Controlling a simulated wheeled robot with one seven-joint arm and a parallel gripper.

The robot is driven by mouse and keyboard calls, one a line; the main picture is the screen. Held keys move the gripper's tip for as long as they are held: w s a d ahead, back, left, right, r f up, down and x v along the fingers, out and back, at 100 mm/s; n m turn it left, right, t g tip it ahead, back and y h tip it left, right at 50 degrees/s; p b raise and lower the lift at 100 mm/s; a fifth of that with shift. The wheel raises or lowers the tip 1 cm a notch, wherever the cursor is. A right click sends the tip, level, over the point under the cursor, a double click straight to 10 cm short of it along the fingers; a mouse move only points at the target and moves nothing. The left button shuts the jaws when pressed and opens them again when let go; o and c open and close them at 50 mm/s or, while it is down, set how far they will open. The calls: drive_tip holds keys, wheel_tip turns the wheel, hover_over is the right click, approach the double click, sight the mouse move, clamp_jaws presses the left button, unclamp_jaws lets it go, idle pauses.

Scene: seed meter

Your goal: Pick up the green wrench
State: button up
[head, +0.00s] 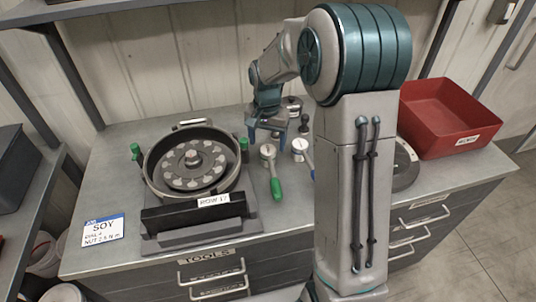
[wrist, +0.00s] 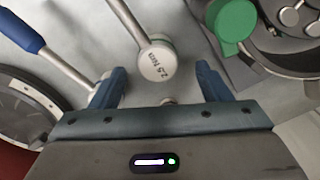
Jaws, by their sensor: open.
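The green wrench (head: 277,187) lies on the bench right of the seed meter, its green handle toward the front and its round grey head toward the back. In the wrist view its round head (wrist: 157,62), marked 2.5 Nm, shows between and just beyond the fingertips; its handle is out of that view. My gripper (head: 267,131) is open and empty, pointing down behind the wrench head; its blue fingers (wrist: 160,80) also show in the wrist view. The blue wrench (head: 300,147) lies just to the right, partly hidden by my arm.
The seed meter (head: 153,164) with green knobs (wrist: 232,22) stands left of the wrenches. A red bin (head: 446,124) stands at the right. A grey disc (head: 404,172) is partly behind my arm. A SOY card (head: 103,230) lies at the front left. Small metal parts stand behind my gripper.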

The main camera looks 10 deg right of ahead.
sight(268, 149)
drive_tip(key=shift+d+f+p, duration=0.1)
drive_tip(key=shift+f+p, duration=0.6)
drive_tip(key=shift+f, duration=2.35)
drive_tip(key=shift+r, duration=0.1)
drive_tip(key=c, duration=1.5)
drive_tip(key=shift+o, duration=0.2)
